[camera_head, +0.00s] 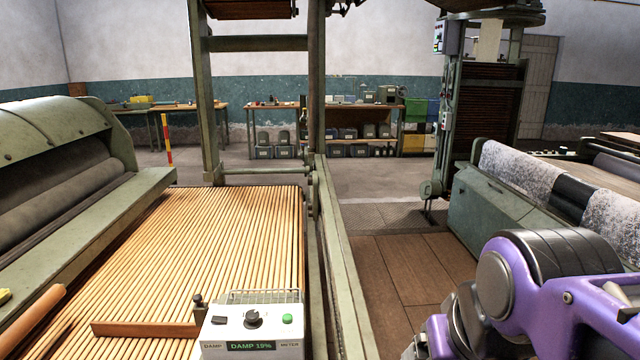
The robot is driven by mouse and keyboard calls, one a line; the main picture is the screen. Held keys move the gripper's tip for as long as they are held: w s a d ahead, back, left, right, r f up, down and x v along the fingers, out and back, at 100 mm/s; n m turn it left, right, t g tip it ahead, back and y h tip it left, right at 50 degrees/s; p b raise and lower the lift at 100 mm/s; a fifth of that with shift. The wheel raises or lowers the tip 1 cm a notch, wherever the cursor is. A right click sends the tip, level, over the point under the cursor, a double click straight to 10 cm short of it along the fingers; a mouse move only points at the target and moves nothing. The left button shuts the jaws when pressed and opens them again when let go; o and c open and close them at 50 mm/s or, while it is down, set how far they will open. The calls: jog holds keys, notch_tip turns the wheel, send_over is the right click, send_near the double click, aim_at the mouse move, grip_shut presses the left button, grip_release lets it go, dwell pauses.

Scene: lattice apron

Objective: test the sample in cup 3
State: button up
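A white damp meter (250,332) sits at the bottom edge, at the front of the wooden lattice. It has a dark knob, a green button and a dark switch. I see no cup that I can make out, and no number 3. My purple and black arm shows at the bottom right, but my gripper is not in view.
The slatted lattice (200,240) runs away from me between green machine frames. A wooden bar (145,329) lies across it, left of the meter. Bare floor (400,270) lies between the lattice and the right machine (500,215). Benches and shelves (350,130) stand at the back wall.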

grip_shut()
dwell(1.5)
